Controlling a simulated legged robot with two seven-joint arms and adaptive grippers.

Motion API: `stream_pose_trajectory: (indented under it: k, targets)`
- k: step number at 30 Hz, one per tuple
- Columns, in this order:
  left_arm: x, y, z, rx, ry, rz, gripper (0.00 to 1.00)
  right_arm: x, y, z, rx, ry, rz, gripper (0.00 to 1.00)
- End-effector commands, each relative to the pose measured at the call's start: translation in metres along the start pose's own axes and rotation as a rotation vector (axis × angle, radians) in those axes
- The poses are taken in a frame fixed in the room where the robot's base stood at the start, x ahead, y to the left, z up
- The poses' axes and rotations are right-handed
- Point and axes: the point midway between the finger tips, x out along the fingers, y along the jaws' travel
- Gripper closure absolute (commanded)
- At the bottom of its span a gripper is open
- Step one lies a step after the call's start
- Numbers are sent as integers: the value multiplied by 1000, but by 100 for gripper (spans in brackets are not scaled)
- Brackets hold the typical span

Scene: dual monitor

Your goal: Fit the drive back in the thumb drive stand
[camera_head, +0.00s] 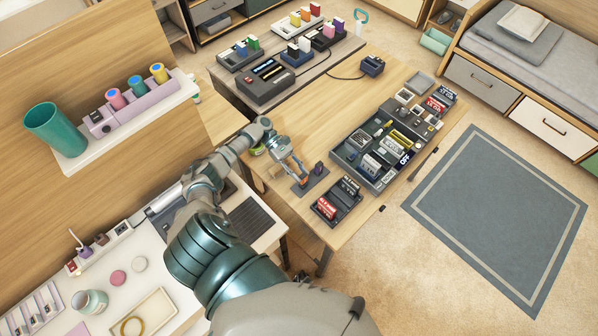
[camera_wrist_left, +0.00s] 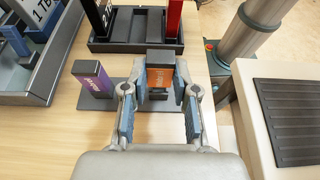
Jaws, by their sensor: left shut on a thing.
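My left gripper (camera_head: 297,176) is shut on an orange drive (camera_head: 304,182), which stands roughly upright between its fingertips. In the left wrist view the gripper (camera_wrist_left: 160,88) has the orange drive (camera_wrist_left: 160,77) between its fingers, over the dark flat thumb drive stand (camera_wrist_left: 122,98). A purple drive (camera_wrist_left: 92,78) stands upright on the stand, left of the orange one and apart from it. The stand (camera_head: 312,183) lies on the wooden table, with the purple drive (camera_head: 318,168) on it. I cannot tell whether the orange drive's lower end is seated. My right gripper is not in view.
A dark rack with red and black boxes (camera_head: 338,201) stands close to the stand. A large grey tray of parts (camera_head: 386,146) lies farther right. A white desk with a dark ribbed mat (camera_head: 255,222) is at the near side. Bare table lies left of the tray.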

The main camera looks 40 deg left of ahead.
Motion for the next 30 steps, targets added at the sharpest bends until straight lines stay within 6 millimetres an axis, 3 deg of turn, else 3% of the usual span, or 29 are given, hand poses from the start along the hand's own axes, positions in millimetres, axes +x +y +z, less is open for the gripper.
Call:
stream_pose_trajectory:
  k: [20,21,24,30]
  targets:
    - [7,0,-16,1,-1,0,93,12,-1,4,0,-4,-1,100]
    - [7,0,-17,1,0,0,69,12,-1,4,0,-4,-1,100]
    - [7,0,-16,1,0,0,44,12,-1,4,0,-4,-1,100]
    - [6,0,-16,1,0,0,43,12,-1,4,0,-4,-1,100]
